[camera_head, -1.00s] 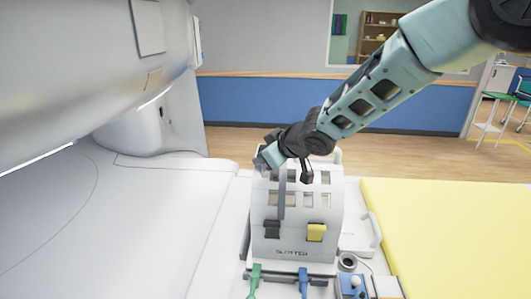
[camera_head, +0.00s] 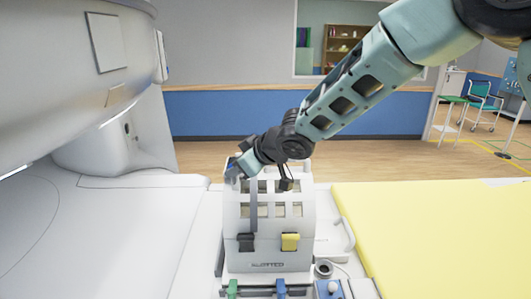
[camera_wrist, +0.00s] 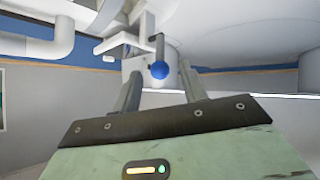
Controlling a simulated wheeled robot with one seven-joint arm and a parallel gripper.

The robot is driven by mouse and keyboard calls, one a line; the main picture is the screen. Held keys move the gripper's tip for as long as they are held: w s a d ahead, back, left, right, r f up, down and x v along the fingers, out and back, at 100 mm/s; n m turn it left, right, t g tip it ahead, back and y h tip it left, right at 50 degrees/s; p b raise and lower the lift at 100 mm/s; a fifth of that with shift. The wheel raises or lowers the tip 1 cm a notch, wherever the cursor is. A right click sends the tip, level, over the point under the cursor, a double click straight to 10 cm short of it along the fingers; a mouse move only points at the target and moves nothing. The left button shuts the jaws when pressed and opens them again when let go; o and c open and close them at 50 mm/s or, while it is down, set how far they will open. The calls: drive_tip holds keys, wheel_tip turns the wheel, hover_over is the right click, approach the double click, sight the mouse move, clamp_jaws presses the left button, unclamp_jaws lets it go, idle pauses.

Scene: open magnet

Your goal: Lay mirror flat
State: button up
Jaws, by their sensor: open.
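The white slotted housing (camera_head: 267,225) stands upright in the head view, with a dark grey clip and a yellow clip on its front. My gripper (camera_head: 233,170) is at its upper left edge, open. A blue ball knob (camera_wrist: 160,70) on a short grey rod shows in the wrist view between my two fingers (camera_wrist: 161,78), with gaps on both sides. The rod hangs from a white bracket (camera_wrist: 122,45). In the head view a small bit of blue shows at my fingertips. I cannot clearly make out the mirror's face in either view.
The large white scanner body (camera_head: 60,60) overhangs the left side above a pale bed surface (camera_head: 100,235). A yellow pad (camera_head: 440,235) lies to the right. Green and blue plugs (camera_head: 281,288) sit in front of the housing. Open floor lies behind.

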drive_tip(key=p+v, duration=0.3)
drive_tip(key=v, duration=1.1)
drive_tip(key=shift+d, duration=0.1)
drive_tip(key=s+d+f+m+g+h+b, duration=0.1)
drive_tip(key=s+d+f+g+h+b, duration=0.1)
drive_tip(key=s+f, duration=0.5)
drive_tip(key=s+d+f+m+g+h+b, duration=0.1)
drive_tip(key=s+d+f+g+h+b, duration=0.1)
drive_tip(key=s+f+b, duration=0.5)
drive_tip(key=s+d+f+m+g+h+b, duration=0.2)
drive_tip(key=s+f, duration=0.5)
drive_tip(key=s, duration=0.8)
drive_tip(key=d+g+b, duration=0.1)
drive_tip(key=d+b, duration=0.1)
drive_tip(key=d, duration=0.1)
drive_tip(key=shift+s+f+h+b, duration=0.25)
drive_tip(key=shift+f+h+b, duration=0.1)
drive_tip(key=shift+f+h, duration=0.05)
drive_tip(key=shift+d, duration=0.1)
